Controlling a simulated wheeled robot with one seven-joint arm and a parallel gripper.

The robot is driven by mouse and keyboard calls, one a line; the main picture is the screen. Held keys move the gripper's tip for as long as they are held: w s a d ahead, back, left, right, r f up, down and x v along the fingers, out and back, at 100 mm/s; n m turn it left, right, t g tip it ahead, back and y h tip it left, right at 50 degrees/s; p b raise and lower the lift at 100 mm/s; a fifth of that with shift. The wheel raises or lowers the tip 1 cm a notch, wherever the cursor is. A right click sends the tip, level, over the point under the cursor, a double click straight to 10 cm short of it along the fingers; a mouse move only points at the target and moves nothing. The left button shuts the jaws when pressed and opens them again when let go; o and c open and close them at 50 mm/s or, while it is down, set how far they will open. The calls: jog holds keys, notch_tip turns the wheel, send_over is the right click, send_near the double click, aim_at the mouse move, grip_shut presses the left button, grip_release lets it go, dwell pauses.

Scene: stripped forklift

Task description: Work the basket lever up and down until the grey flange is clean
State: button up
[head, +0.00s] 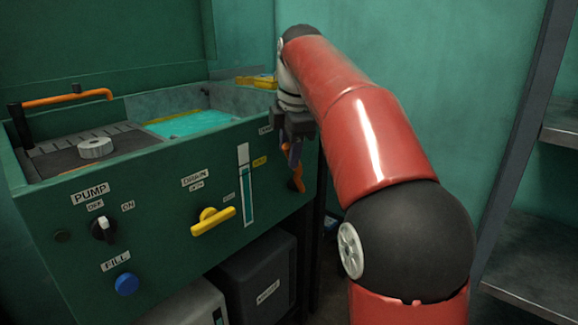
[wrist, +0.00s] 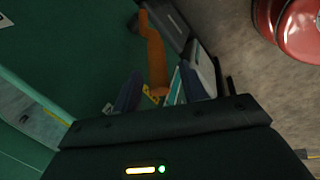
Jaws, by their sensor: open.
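The grey flange (head: 95,147) is a thick ring lying on the dark ribbed board at the left of the green sink unit, outside the turquoise liquid. An orange lever (head: 298,180) sits at the right end of the unit's front panel, partly hidden by my gripper (head: 291,150). In the wrist view the orange lever (wrist: 156,58) runs between the two dark fingers of my gripper (wrist: 157,90). The fingers are open and not closed on it. I cannot tell whether either finger touches it.
The basin holds turquoise liquid (head: 195,122), with a yellow edge piece (head: 256,81) behind. The front carries a pump knob (head: 103,229), blue fill button (head: 126,284), yellow drain handle (head: 213,221) and level gauge (head: 246,190). Shelves (head: 540,240) stand right.

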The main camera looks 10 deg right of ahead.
jog(key=shift+b+x, duration=0.3)
jog(key=shift+x, duration=1.3)
jog(key=shift+c, duration=0.4)
grip_shut()
